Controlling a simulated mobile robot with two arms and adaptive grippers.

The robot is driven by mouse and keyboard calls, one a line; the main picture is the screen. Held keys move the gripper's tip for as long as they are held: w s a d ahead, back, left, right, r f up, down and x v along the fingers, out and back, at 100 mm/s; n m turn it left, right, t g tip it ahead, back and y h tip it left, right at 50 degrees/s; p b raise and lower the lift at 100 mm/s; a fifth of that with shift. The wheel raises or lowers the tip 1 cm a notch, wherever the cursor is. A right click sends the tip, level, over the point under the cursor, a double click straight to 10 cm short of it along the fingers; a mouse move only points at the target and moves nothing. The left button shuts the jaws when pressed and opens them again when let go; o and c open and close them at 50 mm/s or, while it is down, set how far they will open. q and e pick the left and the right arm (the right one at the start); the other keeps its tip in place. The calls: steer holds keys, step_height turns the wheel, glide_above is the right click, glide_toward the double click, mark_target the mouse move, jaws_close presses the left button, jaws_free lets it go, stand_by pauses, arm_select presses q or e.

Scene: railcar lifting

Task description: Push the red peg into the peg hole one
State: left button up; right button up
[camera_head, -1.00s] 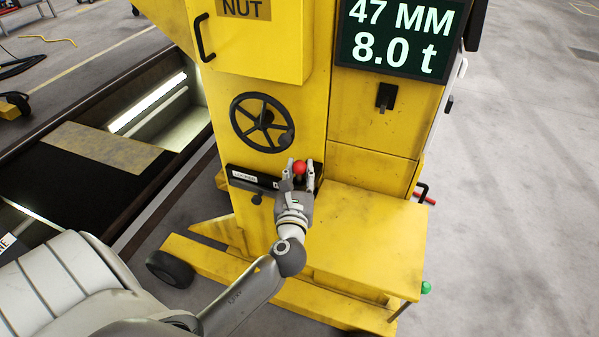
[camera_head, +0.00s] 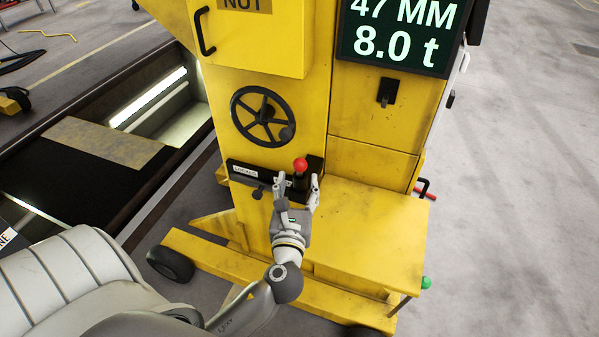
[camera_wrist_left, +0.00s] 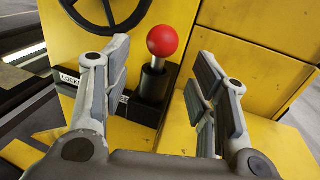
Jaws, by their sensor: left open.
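The red peg shows as a red ball (camera_head: 300,164) on a short metal stem above a black cylinder, upright at the right end of a black bar (camera_head: 240,172) on the yellow machine. In the left wrist view the red ball (camera_wrist_left: 162,41) and the black cylinder (camera_wrist_left: 153,84) stand beyond and between my fingers. My left gripper (camera_head: 298,186) is open and empty, just below and in front of the peg, apart from the ball. A label starting "LOCK" (camera_wrist_left: 69,79) is partly hidden by a finger. No separate peg hole can be made out. My right gripper is not in view.
A black handwheel (camera_head: 263,116) is above the bar. A yellow ledge (camera_head: 365,230) juts out to the right of my gripper. A small dark knob (camera_head: 258,192) sits below the bar. An open pit (camera_head: 60,190) is at the left.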

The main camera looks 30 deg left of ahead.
arm_select(q)
steer(key=v, duration=0.6)
stand_by(0.4)
